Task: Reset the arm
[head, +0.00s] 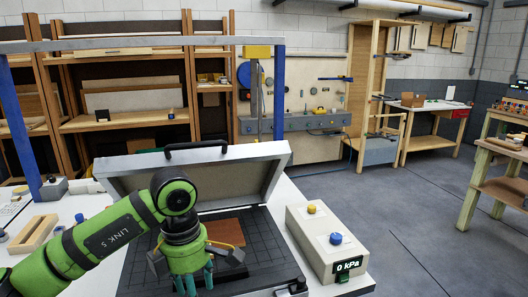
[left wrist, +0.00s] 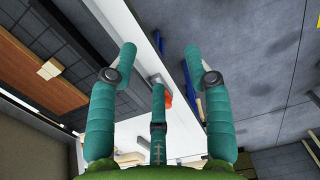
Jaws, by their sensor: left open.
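My left arm comes in from the left in the head view. Its green gripper with teal fingers (head: 195,281) hangs over the open vacuum press, in front of a brown panel (head: 226,231) on the dark gridded bed (head: 262,252). In the left wrist view the three fingers (left wrist: 160,64) are spread, with nothing between them. The brown panel also shows there (left wrist: 28,62), with a small pale piece on it. The press lid (head: 235,178) stands raised at the back. My gripper hides part of the bed. My right gripper is not in view.
A control box (head: 325,243) with yellow and blue knobs, its display reading 0 kPa, stands right of the press. A wooden frame (head: 33,233) lies at left. A blue-legged frame (head: 278,95) rises behind. Open floor (head: 410,210) lies to the right.

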